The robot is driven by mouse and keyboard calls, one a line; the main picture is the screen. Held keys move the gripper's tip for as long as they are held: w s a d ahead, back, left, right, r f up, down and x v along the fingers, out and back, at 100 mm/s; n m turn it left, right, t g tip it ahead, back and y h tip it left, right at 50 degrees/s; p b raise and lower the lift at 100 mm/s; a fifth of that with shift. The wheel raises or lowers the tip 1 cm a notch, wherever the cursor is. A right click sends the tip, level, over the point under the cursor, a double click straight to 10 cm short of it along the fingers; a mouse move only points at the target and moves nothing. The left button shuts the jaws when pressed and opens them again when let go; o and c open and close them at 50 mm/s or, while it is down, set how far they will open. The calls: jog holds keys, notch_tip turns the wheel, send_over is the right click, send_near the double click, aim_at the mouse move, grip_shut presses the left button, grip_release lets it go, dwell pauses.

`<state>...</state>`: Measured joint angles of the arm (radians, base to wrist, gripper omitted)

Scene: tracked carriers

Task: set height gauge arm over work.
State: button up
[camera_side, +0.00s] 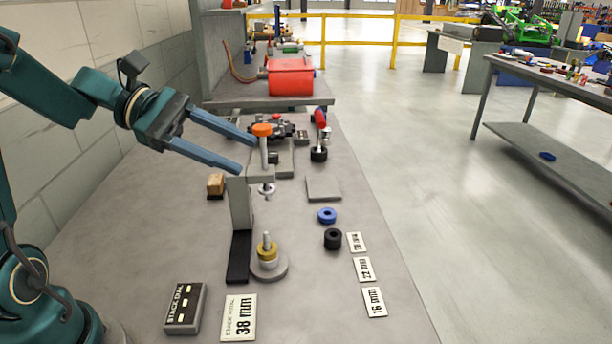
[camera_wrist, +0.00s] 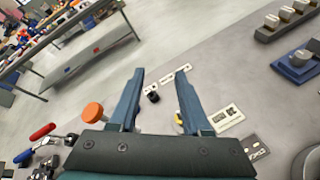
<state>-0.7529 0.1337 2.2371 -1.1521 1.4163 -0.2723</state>
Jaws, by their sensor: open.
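The height gauge has an upright grey column (camera_side: 240,205) on a black foot. A short arm (camera_side: 258,179) projects right from its top, with an orange-knobbed stem (camera_side: 262,131) rising above it. A yellow ring (camera_side: 267,252) sits around a pin on a round grey base, apart from and nearer than the arm. My gripper (camera_side: 247,154) is open and empty, its fingertips just left of the knob. In the wrist view, the knob (camera_wrist: 93,112) lies outside the left finger of my gripper (camera_wrist: 161,72). The yellow ring is mostly hidden by the right finger.
A blue ring (camera_side: 327,215) and a black ring (camera_side: 333,239) lie right of the gauge. Number cards (camera_side: 365,269), a "38 mm" card (camera_side: 239,317) and a dark stack block (camera_side: 185,308) lie nearby.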

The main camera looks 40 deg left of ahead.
jog(key=w+a+f+n+t+y, duration=0.1)
jog(key=w+a+n+t+y, duration=0.1)
jog(key=a+n+t, duration=0.45)
jog(key=w+a+f+n+t+y, duration=0.1)
jog(key=a+f+n+t+y, duration=0.15)
jog(key=a+n, duration=0.65)
jog(key=f+m, duration=0.1)
jog(key=f, duration=0.4)
jog(key=a+f, duration=0.1)
jog(key=f, duration=0.4)
jog(key=a+f+m, duration=0.1)
jog(key=f, duration=0.4)
jog(key=shift+w+f+m, duration=0.1)
jog(key=shift+w+m, duration=0.15)
jog(key=shift+m, duration=0.1)
jog(key=x, duration=1.2)
grip_shut()
